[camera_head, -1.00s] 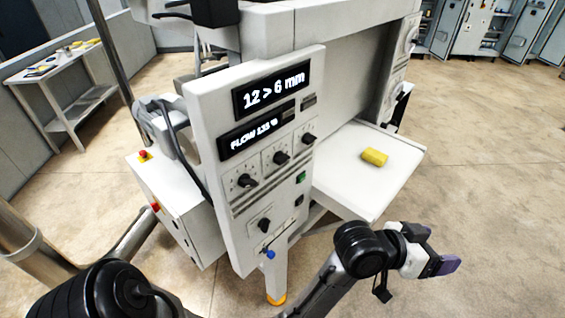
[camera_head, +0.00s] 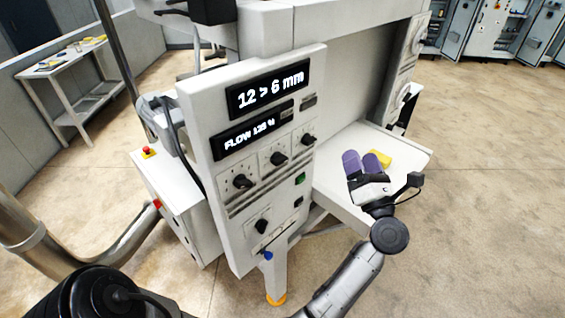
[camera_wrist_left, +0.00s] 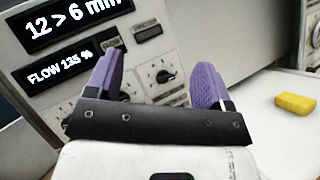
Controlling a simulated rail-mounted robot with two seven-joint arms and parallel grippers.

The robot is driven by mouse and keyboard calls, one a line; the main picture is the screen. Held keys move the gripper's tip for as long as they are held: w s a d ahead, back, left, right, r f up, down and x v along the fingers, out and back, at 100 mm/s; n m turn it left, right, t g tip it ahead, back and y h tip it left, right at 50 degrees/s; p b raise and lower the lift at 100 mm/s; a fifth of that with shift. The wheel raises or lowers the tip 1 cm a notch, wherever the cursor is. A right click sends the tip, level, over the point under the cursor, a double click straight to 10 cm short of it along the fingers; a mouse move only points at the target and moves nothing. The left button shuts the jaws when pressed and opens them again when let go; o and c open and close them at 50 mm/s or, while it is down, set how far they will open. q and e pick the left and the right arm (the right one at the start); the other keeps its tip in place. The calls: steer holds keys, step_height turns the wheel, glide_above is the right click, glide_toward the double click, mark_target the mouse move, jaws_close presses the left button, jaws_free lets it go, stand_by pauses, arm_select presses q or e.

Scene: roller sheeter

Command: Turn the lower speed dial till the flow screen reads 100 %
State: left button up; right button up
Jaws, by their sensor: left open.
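The flow screen (camera_head: 250,139) on the white control panel reads FLOW 135 %, clearest in the left wrist view (camera_wrist_left: 58,69). Below it is a row of three black dials: left (camera_head: 241,181), middle (camera_head: 278,158) and right (camera_head: 308,139). A single dial (camera_head: 262,226) sits lower on the panel. I cannot read which is the lower speed dial. My left gripper (camera_head: 367,162) is open and empty, its purple fingers apart, right of the panel and touching no dial. In the left wrist view, one dial (camera_wrist_left: 165,76) shows between the fingers. My right gripper is not in view.
An upper screen (camera_head: 268,93) reads 12 > 6 mm. A yellow block (camera_head: 380,159) lies on the white side table (camera_head: 335,180), partly behind my gripper. A blue-tipped lever (camera_head: 268,255) sticks out low on the panel. Open floor lies to the right.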

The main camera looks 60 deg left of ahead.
mark_target(283, 163)
arm_select(q)
steer(key=s+a+f+n+g+h, duration=0.2)
steer(key=s+f+n+g+h, duration=0.3)
steer(key=s+f+n+g, duration=0.35)
steer(key=shift+n+g, duration=0.85)
steer(key=shift+n, duration=0.1)
steer(key=p+x, duration=0.1)
steer(key=x, duration=0.2)
steer(key=p+x, duration=0.1)
steer(key=x, duration=0.3)
steer(key=r+p+x, duration=0.1)
steer(key=x, duration=0.3)
steer(key=shift+w+a, duration=0.2)
steer(key=shift+w, duration=0.05)
steer(key=shift+p+x, duration=0.35)
steer(key=shift+x, duration=0.55)
